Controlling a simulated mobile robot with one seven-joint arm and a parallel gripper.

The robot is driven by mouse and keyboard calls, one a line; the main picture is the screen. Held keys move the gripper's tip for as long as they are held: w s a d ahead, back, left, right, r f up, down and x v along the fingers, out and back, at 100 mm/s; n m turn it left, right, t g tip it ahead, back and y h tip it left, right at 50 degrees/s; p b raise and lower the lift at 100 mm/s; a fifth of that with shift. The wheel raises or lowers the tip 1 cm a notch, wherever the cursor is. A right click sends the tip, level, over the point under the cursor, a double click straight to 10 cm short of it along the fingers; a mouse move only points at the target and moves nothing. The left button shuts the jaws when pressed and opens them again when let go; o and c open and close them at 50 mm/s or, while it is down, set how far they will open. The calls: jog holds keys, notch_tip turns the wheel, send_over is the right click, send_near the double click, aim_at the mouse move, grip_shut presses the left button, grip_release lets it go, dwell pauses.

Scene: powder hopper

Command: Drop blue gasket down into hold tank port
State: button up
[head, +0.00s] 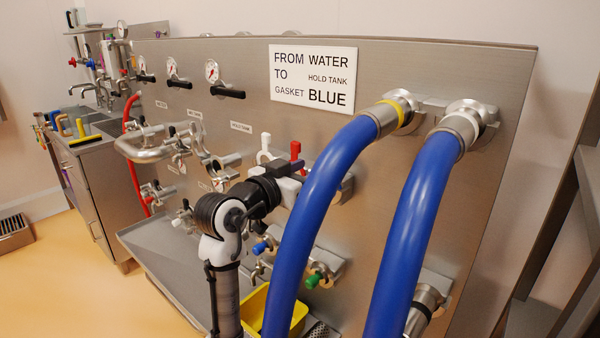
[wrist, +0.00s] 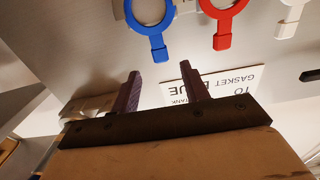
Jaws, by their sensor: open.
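The blue gasket (wrist: 158,48) is a flat ring with a square tab, seen at the top of the wrist view with its upper part cut off. My gripper (wrist: 159,74) is open and empty. Its two dark fingers point toward the panel, with the blue tab ahead of and roughly between the tips in the picture. In the head view my gripper (head: 292,183) is close to the panel, left of the blue hoses, and I cannot make out the blue gasket there. A small hold tank label (head: 240,127) is on the panel; I cannot clearly tell its port among the steel fittings.
A red gasket (wrist: 222,42) and a white one (wrist: 287,30) hang beside the blue one. Two thick blue hoses (head: 417,215) arch in front of the panel. A sign (head: 312,78) reads from water to hold tank, gasket blue. A yellow bin (head: 253,308) sits low.

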aim_at(328, 158)
jog(key=shift+p+x, duration=0.5)
jog(key=shift+x, duration=3.85)
jog(key=c, duration=0.8)
